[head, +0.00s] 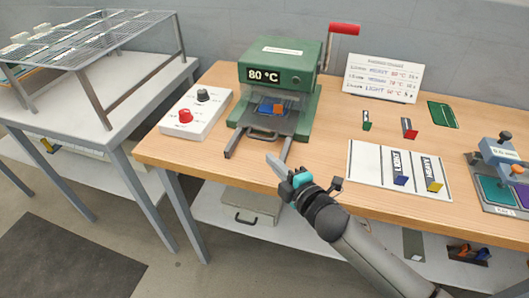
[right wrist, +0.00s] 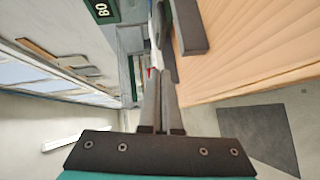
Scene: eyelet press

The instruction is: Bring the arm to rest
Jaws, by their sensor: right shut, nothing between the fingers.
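My right gripper (head: 276,165) is at the front edge of the wooden table, just in front of the green press, with its arm coming in from the lower right. In the right wrist view its two fingers (right wrist: 161,100) lie together with nothing between them. The green press (head: 280,75) shows "80 °C" and has a red-handled lever (head: 344,29) at its right. A blue and orange piece (head: 271,107) lies on the press's tray. My left gripper is not in view.
A control box (head: 196,113) with a red and a dark knob stands left of the press. A white mat (head: 370,167) with labelled lanes, a chart (head: 384,77) and a fixture (head: 497,170) lie to the right. A side table with a wire rack (head: 92,36) stands left.

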